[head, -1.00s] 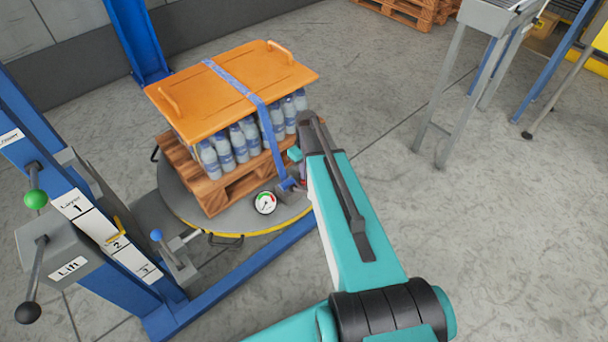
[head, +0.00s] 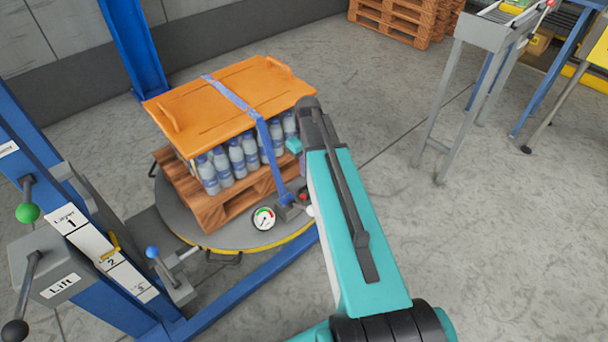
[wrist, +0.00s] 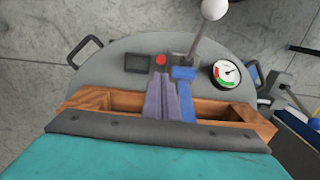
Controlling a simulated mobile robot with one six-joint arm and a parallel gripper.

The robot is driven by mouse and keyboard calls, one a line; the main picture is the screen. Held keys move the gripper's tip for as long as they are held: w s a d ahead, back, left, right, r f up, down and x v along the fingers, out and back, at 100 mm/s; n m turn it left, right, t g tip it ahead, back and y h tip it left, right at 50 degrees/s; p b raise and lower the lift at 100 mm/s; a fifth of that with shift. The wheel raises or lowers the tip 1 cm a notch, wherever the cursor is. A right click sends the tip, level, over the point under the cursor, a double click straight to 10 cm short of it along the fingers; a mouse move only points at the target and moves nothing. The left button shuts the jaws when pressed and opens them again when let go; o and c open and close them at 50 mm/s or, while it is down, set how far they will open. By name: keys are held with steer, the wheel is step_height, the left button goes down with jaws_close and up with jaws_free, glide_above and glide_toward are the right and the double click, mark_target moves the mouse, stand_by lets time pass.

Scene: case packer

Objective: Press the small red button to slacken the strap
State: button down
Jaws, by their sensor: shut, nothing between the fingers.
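The small red button (wrist: 160,60) sits on the grey turntable plate in the wrist view, between a dark rectangular panel (wrist: 138,62) and the strap's ratchet (wrist: 184,73). It also shows in the head view (head: 303,197), beside my arm. The blue strap (head: 235,95) runs over the orange tray and down to the ratchet. A lever with a white knob (wrist: 213,9) rises from the ratchet. My gripper (wrist: 159,78) is shut and empty, its fingertips just below the button in the wrist picture. I cannot tell the height gap. In the head view my arm hides the fingers.
A round gauge (wrist: 226,74) stands right of the ratchet. Bottles (head: 237,155) stand on a wooden pallet (head: 215,208) under the orange tray (head: 190,115). A blue post with levers and a "Lift" box (head: 50,270) is at left.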

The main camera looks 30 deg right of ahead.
steer(key=shift+r, duration=0.55)
steer(key=s+a+f+m, duration=0.2)
steer(key=s+a+f, duration=0.35)
steer(key=a, duration=0.35)
steer(key=s+a+f+m, duration=0.1)
steer(key=s+a+f, duration=0.45)
steer(key=a, duration=0.35)
steer(key=s+f+g, duration=0.3)
steer(key=s+f, duration=0.6)
steer(key=s, duration=0.3)
steer(key=s+f+g, duration=0.2)
steer(key=s+f, duration=0.7)
steer(key=s, duration=0.4)
steer(key=shift+f+g, duration=0.4)
